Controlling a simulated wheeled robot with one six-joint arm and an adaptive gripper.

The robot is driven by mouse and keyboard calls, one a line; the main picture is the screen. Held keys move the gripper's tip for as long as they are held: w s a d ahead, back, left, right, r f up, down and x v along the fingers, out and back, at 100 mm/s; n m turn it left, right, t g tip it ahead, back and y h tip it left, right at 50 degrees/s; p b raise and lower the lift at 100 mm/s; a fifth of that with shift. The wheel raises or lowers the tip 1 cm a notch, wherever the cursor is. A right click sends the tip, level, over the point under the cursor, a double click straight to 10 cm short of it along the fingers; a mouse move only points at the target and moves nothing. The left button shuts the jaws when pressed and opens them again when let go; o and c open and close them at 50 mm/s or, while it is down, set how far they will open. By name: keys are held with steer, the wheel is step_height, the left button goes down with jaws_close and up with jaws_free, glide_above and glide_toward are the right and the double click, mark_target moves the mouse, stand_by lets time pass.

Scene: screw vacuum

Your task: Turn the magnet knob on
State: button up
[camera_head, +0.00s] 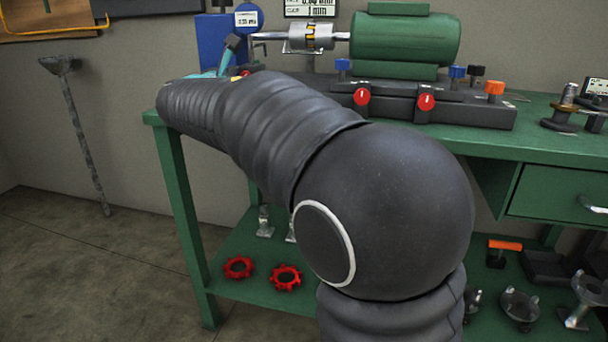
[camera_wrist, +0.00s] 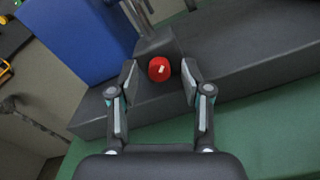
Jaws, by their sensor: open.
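A red round knob (camera_wrist: 159,69) with a short white mark sits on the front of a small dark block (camera_wrist: 157,45) in the wrist view. My gripper (camera_wrist: 159,80) is open, with one finger on each side of the knob. Gaps show between the knob and both fingers. The white mark is slightly tilted. In the head view my arm hides this knob and most of my gripper. Two other red knobs with white marks, a left one (camera_head: 362,97) and a right one (camera_head: 426,102), show on the long dark base there.
A blue block (camera_wrist: 80,40) stands left of the knob. The dark base (camera_head: 470,112) carries a green motor (camera_head: 405,38) and several blue, black and orange knobs. The green bench (camera_head: 560,146) has metal parts at right. Red handwheels (camera_head: 285,277) lie on the lower shelf.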

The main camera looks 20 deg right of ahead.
steer(key=n+p, duration=0.2)
steer(key=r+n+p, duration=0.1)
steer(key=n+p, duration=0.1)
steer(key=p, duration=0.1)
steer(key=shift+n, duration=0.3)
steer(key=shift+n+p, duration=1.15)
steer(key=shift+n, duration=0.05)
steer(key=shift+a+f+n+p, duration=0.1)
steer(key=shift+f+n+p, duration=0.15)
steer(key=shift+n, duration=0.25)
steer(key=v, duration=1.3)
steer(key=s+d+f+m+g+y+b, duration=0.1)
steer(key=s+d+f+m+g+y, duration=0.1)
steer(key=s+d+f+m+g, duration=0.2)
steer(key=s+d+f+m+g+y+b, duration=0.1)
steer(key=s+d+f+m+g, duration=0.3)
steer(key=s+d+f+m, duration=0.5)
steer(key=shift+s+f+m+y+b, duration=0.4)
steer(key=shift+s+f+m+b, duration=0.3)
steer(key=shift+s+f+m, duration=1.2)
steer(key=shift+s+r, duration=0.3)
steer(key=shift+s, duration=0.1)
